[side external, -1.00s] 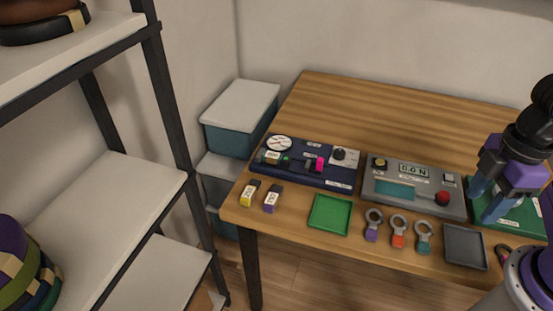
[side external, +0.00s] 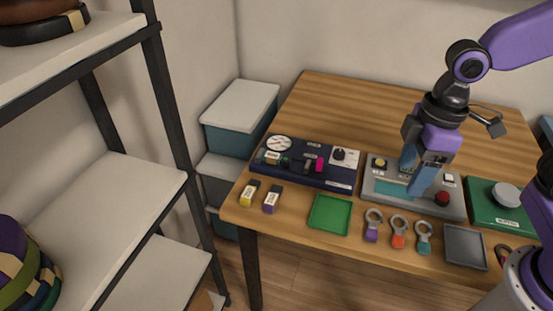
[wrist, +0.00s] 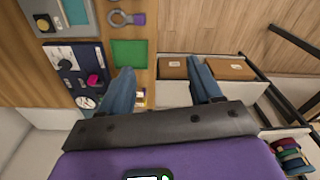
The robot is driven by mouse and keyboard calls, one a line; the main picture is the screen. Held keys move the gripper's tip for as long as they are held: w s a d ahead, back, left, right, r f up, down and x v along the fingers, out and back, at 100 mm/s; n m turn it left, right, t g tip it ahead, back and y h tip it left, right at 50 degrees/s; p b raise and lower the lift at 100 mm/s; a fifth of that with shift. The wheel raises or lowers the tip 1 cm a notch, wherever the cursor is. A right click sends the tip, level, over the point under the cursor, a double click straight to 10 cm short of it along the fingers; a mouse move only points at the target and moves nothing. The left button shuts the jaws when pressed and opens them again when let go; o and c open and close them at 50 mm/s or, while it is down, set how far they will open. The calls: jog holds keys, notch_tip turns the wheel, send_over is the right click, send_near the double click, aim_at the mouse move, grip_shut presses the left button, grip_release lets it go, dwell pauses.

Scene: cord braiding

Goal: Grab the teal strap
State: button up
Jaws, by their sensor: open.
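The teal strap (side external: 424,246) is a short teal tab on a grey ring. It lies flat near the table's front edge in the side view, rightmost of a row of three. Beside it are an orange strap (side external: 398,241) and a purple strap (side external: 371,234). My gripper (side external: 415,178) is open and empty, with its fingers pointing down over the grey device, behind the straps in the picture. The wrist view shows my two blue fingers spread apart (wrist: 160,68). The purple strap (wrist: 138,19) shows there, but I cannot see the teal one.
The grey device (side external: 452,203) with a red knob stands behind the straps. A green tray (side external: 330,214) is left of them and a dark grey tray (side external: 465,246) right. A navy panel (side external: 343,176) and green box (side external: 488,213) flank the device. The table's back is clear.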

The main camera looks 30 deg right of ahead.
jog(key=w+a+f+m, duration=0.1)
jog(key=w+a, duration=0.2)
jog(key=w, duration=0.6)
jog(key=w+a, duration=0.4)
jog(key=w, duration=0.4)
jog(key=m+t+y, duration=0.1)
jog(key=m+t, duration=0.1)
send_near(277, 156)
jog(key=x, duration=0.3)
jog(key=shift+w+f, duration=0.1)
jog(key=shift+f, duration=0.1)
jog(key=shift+x, duration=2.65)
jog(key=shift+f, duration=0.15)
jog(key=c, duration=1.2)
